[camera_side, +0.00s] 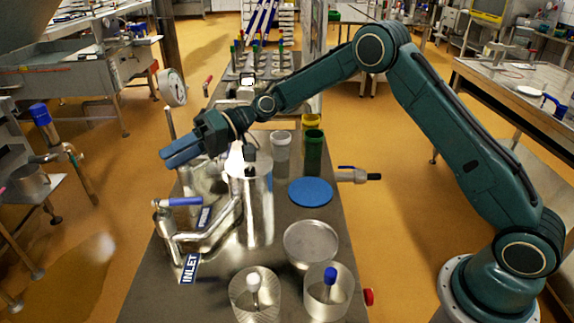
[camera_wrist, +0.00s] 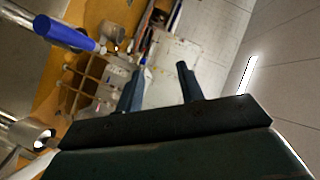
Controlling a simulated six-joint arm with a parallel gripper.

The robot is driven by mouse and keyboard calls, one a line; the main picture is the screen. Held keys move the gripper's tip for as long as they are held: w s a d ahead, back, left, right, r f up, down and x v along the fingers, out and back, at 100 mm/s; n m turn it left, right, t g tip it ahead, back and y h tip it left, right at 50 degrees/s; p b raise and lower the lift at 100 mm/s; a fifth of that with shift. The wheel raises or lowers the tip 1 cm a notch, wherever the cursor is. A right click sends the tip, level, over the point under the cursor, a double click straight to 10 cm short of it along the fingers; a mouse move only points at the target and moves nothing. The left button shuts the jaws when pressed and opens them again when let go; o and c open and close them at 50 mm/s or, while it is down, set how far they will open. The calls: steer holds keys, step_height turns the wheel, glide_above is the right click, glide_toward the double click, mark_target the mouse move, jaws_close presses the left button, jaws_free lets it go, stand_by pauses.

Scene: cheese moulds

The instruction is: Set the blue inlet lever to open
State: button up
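The blue inlet lever (camera_side: 182,201) lies roughly level on top of a metal valve and pipe, above the white-on-blue INLET label (camera_side: 189,268). My gripper (camera_side: 168,157) is above and behind it in the side view, apart from it, with its fingers pointing left. In the wrist view my gripper (camera_wrist: 161,70) has its two fingers apart with nothing between them. A blue handle (camera_wrist: 66,34) with a metal end shows at the upper left there, outside the fingers; I cannot tell for certain that it is the inlet lever.
A steel cylinder (camera_side: 257,203) stands right of the valve, below my arm. A pressure gauge (camera_side: 172,88) rises behind my gripper. A blue disc (camera_side: 310,191), a round metal dish (camera_side: 311,243) and clear moulds (camera_side: 328,304) are on the bench. The space left of the lever is open.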

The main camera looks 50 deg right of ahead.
step_height(320, 180, up, 9)
stand_by(0.4)
steer(key=shift+f, duration=0.1)
steer(key=shift+c, duration=0.5)
steer(key=shift+a+f, duration=0.1)
steer(key=shift+a, duration=0.1)
steer(key=c, duration=0.7)
steer(key=shift+a+f+h, duration=0.2)
steer(key=shift+a+h, duration=0.1)
steer(key=shift+a, duration=0.05)
jaws_close()
steer(key=s+a+f+n+t+h, duration=0.15)
steer(key=s+a+f+h, duration=0.25)
steer(key=a+f+h, duration=0.45)
steer(key=s+d+f+n+t+h, duration=0.2)
steer(key=s+h, duration=0.4)
steer(key=s, duration=0.3)
steer(key=shift+s+d+f+n+t, duration=0.3)
steer(key=shift+d+t, duration=0.45)
steer(key=shift+d, duration=0.6)
